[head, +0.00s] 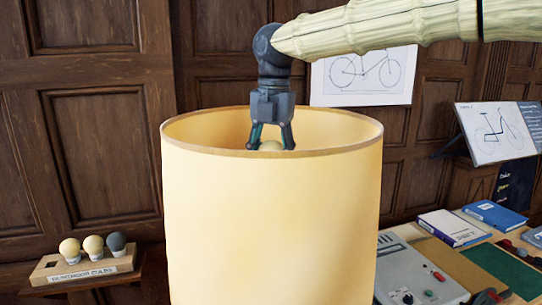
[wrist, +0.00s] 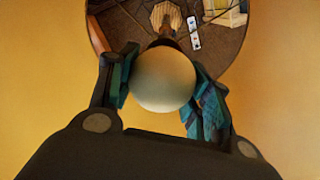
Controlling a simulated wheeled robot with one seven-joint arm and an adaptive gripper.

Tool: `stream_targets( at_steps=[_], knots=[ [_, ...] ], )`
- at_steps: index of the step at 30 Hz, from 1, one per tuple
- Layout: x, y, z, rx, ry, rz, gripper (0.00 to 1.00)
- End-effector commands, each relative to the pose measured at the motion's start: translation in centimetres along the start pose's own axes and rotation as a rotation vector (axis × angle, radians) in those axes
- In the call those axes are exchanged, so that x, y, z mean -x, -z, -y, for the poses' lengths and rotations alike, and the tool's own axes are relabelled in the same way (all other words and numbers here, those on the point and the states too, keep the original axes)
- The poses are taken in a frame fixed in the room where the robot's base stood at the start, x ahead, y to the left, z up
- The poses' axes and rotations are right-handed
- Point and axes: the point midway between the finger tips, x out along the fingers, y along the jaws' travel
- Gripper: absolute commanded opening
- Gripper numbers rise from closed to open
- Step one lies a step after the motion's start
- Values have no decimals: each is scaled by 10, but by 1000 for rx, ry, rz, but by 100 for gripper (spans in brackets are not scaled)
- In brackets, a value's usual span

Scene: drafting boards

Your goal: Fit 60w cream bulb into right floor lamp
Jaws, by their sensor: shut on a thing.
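The floor lamp's cream shade (head: 272,225) stands large in the middle of the head view, open at the top. My gripper (head: 271,140) reaches down into that opening from above. It is shut on a cream bulb (head: 271,146), whose top shows just above the near rim. In the wrist view my gripper (wrist: 165,85) has a finger on each side of the pale round bulb (wrist: 163,78). The yellow inside of the shade (wrist: 50,80) surrounds them. The bulb hides its own base and most of what lies under it, so I cannot tell whether it touches a socket.
A wooden bulb rack (head: 85,265) with two cream bulbs and one dark bulb sits on a shelf at left. A workbench at right holds a grey device (head: 415,275), books (head: 452,227) and a green mat (head: 500,268).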

Motion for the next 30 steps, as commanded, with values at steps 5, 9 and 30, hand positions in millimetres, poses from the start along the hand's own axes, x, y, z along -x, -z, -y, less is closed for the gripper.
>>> stream_targets(
  at_steps=[5,9,30],
  knots=[
    [-1,0,0,0,0,0,34],
    [-3,0,0,0,0,0,34],
    [-10,0,0,0,0,0,56]
  ],
)
